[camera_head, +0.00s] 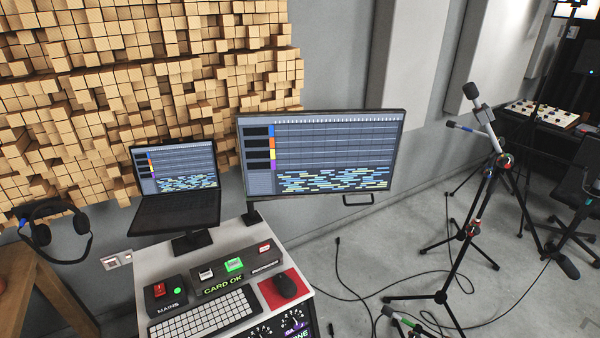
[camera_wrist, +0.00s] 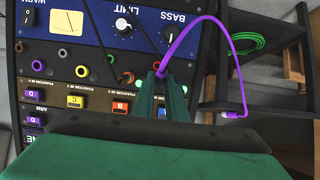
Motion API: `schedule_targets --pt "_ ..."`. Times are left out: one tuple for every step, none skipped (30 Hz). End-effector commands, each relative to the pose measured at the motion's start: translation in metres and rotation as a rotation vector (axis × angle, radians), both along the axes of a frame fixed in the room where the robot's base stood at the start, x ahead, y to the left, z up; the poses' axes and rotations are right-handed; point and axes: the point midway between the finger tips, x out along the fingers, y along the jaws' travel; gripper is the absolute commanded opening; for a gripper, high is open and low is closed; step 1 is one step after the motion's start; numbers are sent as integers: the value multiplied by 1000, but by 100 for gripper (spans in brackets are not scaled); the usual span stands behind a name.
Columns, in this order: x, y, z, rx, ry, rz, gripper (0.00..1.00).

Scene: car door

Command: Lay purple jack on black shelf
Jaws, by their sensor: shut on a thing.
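In the wrist view, my green gripper (camera_wrist: 161,82) is shut on one end of a purple cable, in front of the rack panel. The fingers hide most of that held end, so I cannot tell whether it is clear of the panel. The cable (camera_wrist: 205,20) arches up and right. Its far end is a pale purple jack (camera_wrist: 232,115), hanging at the right near the shelf edges; I cannot tell whether it touches one. A black shelf (camera_wrist: 258,24) is at the upper right of the wrist view. The head view shows neither my gripper nor the cable.
A coiled green cable (camera_wrist: 242,42) lies at the black shelf. The panel (camera_wrist: 62,55) has coloured sockets, knobs and lettered buttons. In the head view are a desk keyboard (camera_head: 203,314), a monitor (camera_head: 322,155), a laptop (camera_head: 176,185) and a microphone stand (camera_head: 462,240).

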Motion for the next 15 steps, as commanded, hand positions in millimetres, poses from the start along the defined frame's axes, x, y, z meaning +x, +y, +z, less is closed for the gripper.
schedule_targets --pt "-2 2 1 1 1 -2 0" --pt "-3 4 2 0 1 -2 0" --pt "-5 6 3 1 2 -3 0" --pt "-6 7 4 1 2 -3 0" --pt "-7 9 5 1 3 -3 0" --pt "-8 11 6 0 1 -2 0" --pt "-9 13 7 0 1 -2 0" --pt "-11 15 8 1 2 -3 0" --pt "-12 17 9 1 2 -3 0" --pt "-13 18 10 2 2 -3 0" --pt "-14 20 11 1 2 -3 0" --pt "-15 22 11 2 2 -2 0" --pt "-16 24 12 1 2 -1 0" --pt "-17 25 13 1 1 -2 0" --pt "-18 27 14 1 1 -2 0"
